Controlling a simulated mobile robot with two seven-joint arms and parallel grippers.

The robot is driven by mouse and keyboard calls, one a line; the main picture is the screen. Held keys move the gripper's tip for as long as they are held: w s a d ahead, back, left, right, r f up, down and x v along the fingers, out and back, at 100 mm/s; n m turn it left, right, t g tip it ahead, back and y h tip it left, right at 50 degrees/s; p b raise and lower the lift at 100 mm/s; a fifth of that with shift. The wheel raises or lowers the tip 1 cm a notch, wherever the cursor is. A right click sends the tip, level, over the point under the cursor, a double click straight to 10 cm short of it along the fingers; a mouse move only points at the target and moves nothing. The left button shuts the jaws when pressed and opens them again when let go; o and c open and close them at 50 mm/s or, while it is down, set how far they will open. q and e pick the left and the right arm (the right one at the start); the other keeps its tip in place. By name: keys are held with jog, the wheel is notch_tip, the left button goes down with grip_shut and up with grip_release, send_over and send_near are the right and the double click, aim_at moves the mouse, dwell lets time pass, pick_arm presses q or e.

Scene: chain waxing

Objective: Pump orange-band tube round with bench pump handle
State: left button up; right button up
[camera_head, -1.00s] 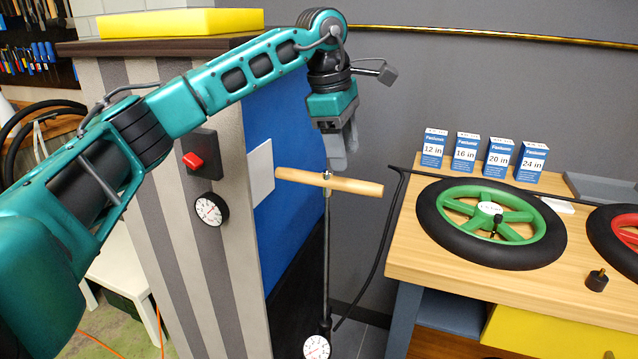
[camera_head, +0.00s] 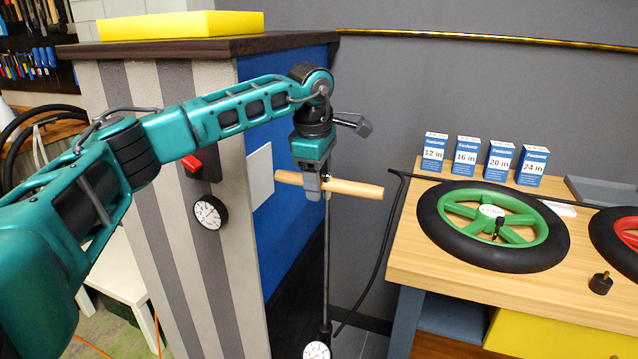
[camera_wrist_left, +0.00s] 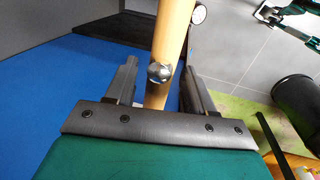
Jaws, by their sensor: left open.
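The bench pump has a wooden T-handle (camera_head: 350,188) on a thin upright metal rod (camera_head: 326,260), with a white gauge (camera_head: 317,350) at its foot. My left gripper (camera_head: 311,194) points down at the left half of the handle. In the left wrist view the open fingers (camera_wrist_left: 155,85) stand on either side of the wooden bar (camera_wrist_left: 172,45), with gaps visible, and the round metal fitting (camera_wrist_left: 160,72) shows near the fingertips. A black hose (camera_head: 385,235) runs from the pump up to the bench. No orange-band tube can be made out.
A workbench (camera_head: 460,287) at right carries a green-hubbed wheel (camera_head: 540,262), a red-hubbed wheel (camera_head: 625,240) and several blue-white size boxes (camera_head: 467,156). The striped cabinet (camera_head: 225,275) with a red button (camera_head: 192,163) and dial (camera_head: 210,212) stands close left of the pump.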

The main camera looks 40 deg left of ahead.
pick_arm(q)
jog(key=shift+w+f, duration=0.1)
jog(key=shift+f, duration=0.35)
grip_shut()
dwell(0.6)
